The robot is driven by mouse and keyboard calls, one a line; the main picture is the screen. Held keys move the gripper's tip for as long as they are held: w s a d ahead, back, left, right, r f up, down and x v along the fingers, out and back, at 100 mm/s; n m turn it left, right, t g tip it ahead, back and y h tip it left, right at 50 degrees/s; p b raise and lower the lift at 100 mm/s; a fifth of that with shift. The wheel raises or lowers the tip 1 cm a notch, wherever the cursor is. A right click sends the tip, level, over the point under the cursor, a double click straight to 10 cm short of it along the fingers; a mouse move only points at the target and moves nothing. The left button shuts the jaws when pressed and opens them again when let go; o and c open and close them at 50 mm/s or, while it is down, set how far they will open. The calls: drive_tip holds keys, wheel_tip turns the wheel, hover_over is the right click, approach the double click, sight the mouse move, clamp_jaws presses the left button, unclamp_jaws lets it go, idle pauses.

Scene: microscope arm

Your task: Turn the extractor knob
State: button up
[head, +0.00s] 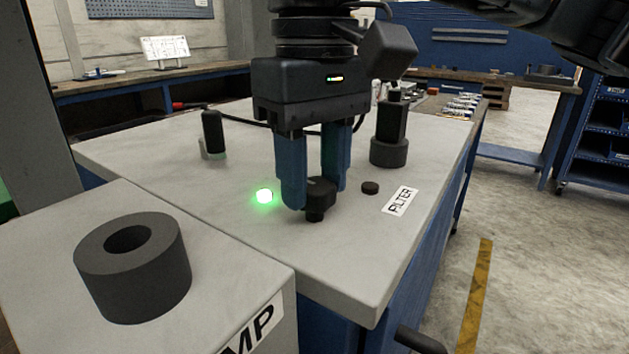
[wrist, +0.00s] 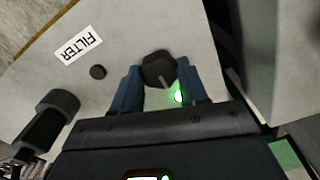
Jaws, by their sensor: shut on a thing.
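The knob (head: 319,198) is black with a light pointer line and sits on the light grey bench top. In the wrist view the knob (wrist: 158,69) lies between the two blue fingers, with its pointer line towards the lower right. My gripper (head: 318,192) points down with its blue fingers on either side of the knob and is shut on it. It also shows in the wrist view (wrist: 158,85). A lit green lamp (head: 264,195) is just left of the knob. I cannot see whether the word extractor is written near it.
A small black button (head: 370,187) and a FILTER label (head: 400,201) lie to the right. A black post (head: 390,133) stands behind them, and a black handle (head: 212,134) stands at the back left. A thick dark ring (head: 132,268) sits on the nearer cabinet.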

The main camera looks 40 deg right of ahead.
sight(314, 184)
drive_tip(key=shift+n, duration=0.3)
drive_tip(key=o, duration=1.1)
wheel_tip(314, 184, up, 8)
drive_tip(key=shift+f+p, duration=0.1)
drive_tip(key=shift+p, duration=0.45)
